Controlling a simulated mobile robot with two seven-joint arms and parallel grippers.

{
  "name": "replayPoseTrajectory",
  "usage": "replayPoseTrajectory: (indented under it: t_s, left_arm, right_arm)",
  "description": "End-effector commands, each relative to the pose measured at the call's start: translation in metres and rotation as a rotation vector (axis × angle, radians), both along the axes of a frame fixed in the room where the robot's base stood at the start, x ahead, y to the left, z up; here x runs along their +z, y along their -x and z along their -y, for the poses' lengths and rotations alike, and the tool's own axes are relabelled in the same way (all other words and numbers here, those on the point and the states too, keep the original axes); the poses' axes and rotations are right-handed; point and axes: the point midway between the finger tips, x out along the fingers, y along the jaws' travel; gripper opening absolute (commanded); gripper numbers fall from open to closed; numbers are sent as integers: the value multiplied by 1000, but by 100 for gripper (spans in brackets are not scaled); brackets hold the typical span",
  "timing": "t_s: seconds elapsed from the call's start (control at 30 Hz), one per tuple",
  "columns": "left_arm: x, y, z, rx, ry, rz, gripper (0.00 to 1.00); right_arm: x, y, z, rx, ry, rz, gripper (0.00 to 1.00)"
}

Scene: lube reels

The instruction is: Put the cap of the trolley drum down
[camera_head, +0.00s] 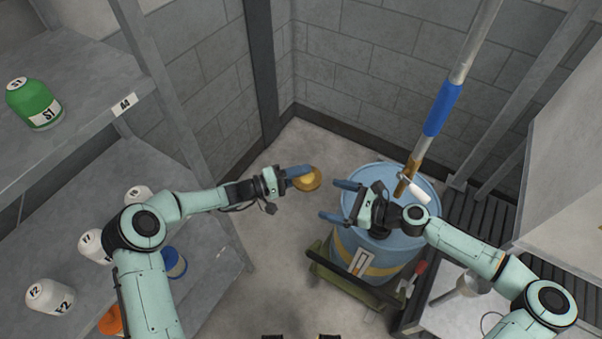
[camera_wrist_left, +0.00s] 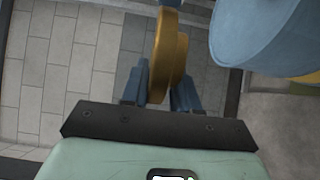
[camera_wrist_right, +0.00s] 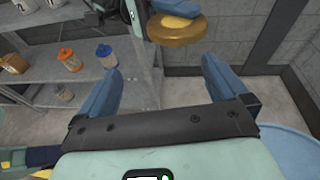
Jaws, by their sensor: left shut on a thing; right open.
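My left gripper (camera_head: 298,176) is shut on the brass-coloured cap (camera_head: 309,181), holding it in the air to the left of the drum. In the left wrist view the cap (camera_wrist_left: 168,55) stands edge-on between the fingers. The cap also shows in the right wrist view (camera_wrist_right: 177,29). The blue trolley drum (camera_head: 352,238) stands upright on a green trolley (camera_head: 345,287). My right gripper (camera_head: 339,202) is open and empty at the drum's left side, over the edge of its top. The right arm hides part of the drum top.
A pump tube with a blue sleeve (camera_head: 442,108) rises at the drum's right, with a white handle (camera_head: 414,189) near its foot. Shelves at left hold a green bottle (camera_head: 34,103) and several other bottles. A grated bench (camera_head: 480,222) stands at right. Bare floor (camera_head: 270,235) lies between shelves and drum.

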Motion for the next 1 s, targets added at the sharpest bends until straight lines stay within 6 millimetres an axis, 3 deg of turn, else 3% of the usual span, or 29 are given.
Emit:
replayPoseTrajectory:
  t_s: [0.2, 0.3, 0.43, 0.57, 0.7, 0.83, 1.0]
  left_arm:
    - [0, 0, 0, 0, 1, 0, 0]
    - [0, 0, 0, 0, 1, 0, 0]
    - [0, 0, 0, 0, 1, 0, 0]
    - [0, 0, 0, 0, 1, 0, 0]
    - [0, 0, 0, 0, 1, 0, 0]
    - [0, 0, 0, 0, 1, 0, 0]
    - [0, 0, 0, 0, 1, 0, 0]
  right_arm:
    - [-80, 55, -62, 191, 202, 90, 100]
    - [-119, 89, -80, 297, 311, 148, 100]
    - [-168, 139, -88, 461, 466, 240, 100]
    - [-212, 193, -77, 656, 631, 346, 100]
    - [-247, 244, -44, 886, 803, 467, 100]
    - [-263, 274, -8, 1071, 926, 558, 100]
    - [-269, 292, 23, 1217, 1013, 625, 100]
